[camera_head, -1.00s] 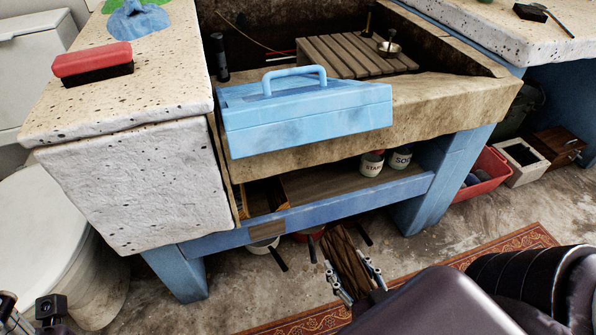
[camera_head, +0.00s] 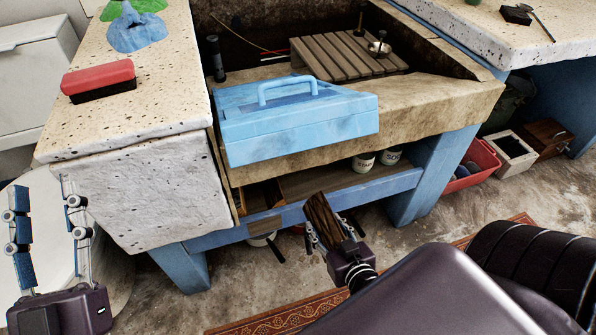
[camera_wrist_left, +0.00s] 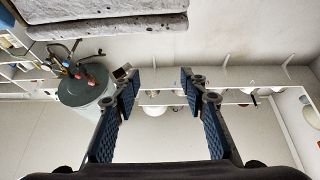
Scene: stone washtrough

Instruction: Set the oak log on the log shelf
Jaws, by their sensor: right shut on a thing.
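The oak log (camera_head: 319,212), dark brown with bark, is held tilted in my right gripper (camera_head: 328,225), which is shut on it. It is in front of the blue beam of the trough's stand. The wooden shelf under the trough (camera_head: 345,182), which looks like the log shelf, lies behind and above that beam, and the log's upper end overlaps the beam in the picture. My left gripper (camera_head: 48,215) is open and empty at the lower left, and its spread fingers also show in the left wrist view (camera_wrist_left: 160,90).
A blue toolbox (camera_head: 300,125) sits on the trough's front edge, above the shelf. Pots with dark handles (camera_head: 262,240) are under the beam. A red crate (camera_head: 478,160) stands right of the blue leg (camera_head: 432,170).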

